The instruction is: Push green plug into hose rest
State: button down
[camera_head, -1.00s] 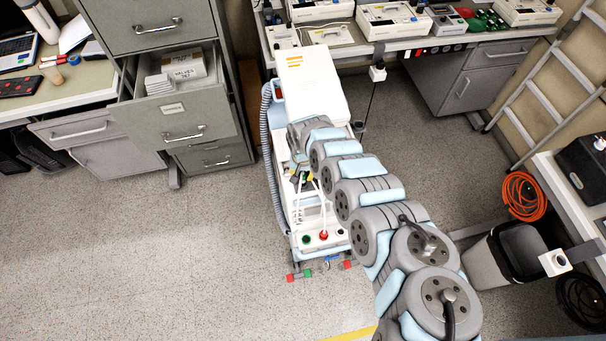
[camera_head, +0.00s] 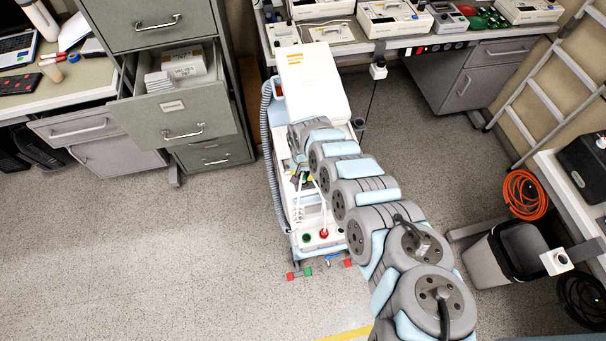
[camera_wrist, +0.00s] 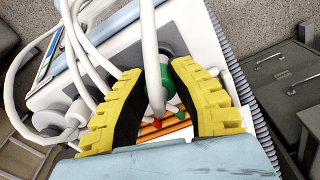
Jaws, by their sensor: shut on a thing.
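The green plug (camera_wrist: 166,73) shows in the wrist view between the yellow fingers of my gripper (camera_wrist: 158,74), which is shut on it. A white hose crosses in front of the plug and hides part of it. In the head view my gripper (camera_head: 301,178) is small, above the middle of the white pump machine (camera_head: 312,82). I cannot clearly make out the hose rest or whether the plug touches it.
A red connector (camera_head: 324,233) and a green round port (camera_head: 306,238) are on the machine's lower front. Several white hoses loop near the fingers. A ribbed grey hose (camera_head: 268,130) runs down the machine's left side. An open drawer (camera_head: 185,100) stands left.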

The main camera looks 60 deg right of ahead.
jog(key=shift+f+b, duration=0.4)
jog(key=shift+f, duration=0.5)
jog(key=c, duration=1)
grip_release()
jog(key=shift+o, duration=0.2)
jog(key=shift+r, duration=0.1)
